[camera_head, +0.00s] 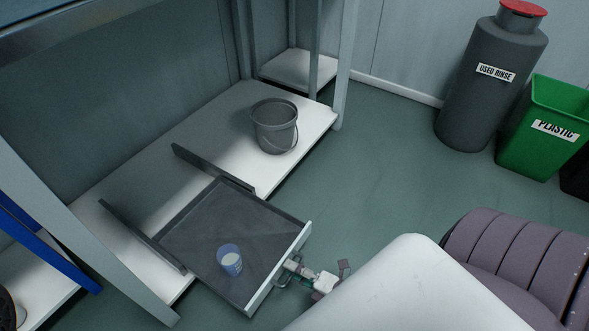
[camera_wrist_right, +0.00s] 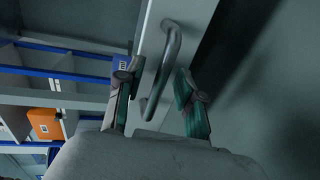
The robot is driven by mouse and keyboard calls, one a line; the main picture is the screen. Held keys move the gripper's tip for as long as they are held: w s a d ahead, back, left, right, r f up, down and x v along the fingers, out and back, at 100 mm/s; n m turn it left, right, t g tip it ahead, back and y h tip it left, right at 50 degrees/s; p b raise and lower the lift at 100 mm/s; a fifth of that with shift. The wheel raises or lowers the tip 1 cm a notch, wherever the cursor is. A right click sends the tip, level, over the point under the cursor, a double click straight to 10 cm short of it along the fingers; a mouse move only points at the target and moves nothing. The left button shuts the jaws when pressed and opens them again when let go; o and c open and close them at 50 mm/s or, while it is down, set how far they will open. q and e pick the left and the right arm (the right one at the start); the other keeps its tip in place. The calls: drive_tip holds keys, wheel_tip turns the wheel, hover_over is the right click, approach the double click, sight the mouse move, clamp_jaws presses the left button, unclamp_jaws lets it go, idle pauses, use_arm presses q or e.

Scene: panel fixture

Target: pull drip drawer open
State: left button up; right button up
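The drip drawer (camera_head: 225,215) is a grey tray with a white front, and it stands pulled out past the edge of the white shelf. Its metal bar handle (camera_wrist_right: 170,58) also shows on the drawer front in the head view (camera_head: 280,282). My right gripper (camera_head: 291,267) is at the handle. In the right wrist view its two fingers (camera_wrist_right: 160,70) stand apart on either side of the bar, with a gap visible on the left side. A blue-and-white cup (camera_head: 230,261) stands upright inside the drawer. My left gripper is not in view.
A grey bucket (camera_head: 275,126) stands on the shelf behind the drawer. Two dark rails (camera_head: 140,236) flank the drawer. A used rinse container (camera_head: 484,90) and a green plastic bin (camera_head: 540,140) stand at the right. The floor between is clear.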

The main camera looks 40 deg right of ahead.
drive_tip(key=shift+s, duration=0.1)
drive_tip(key=v, duration=1.2)
drive_tip(key=shift+a, duration=0.1)
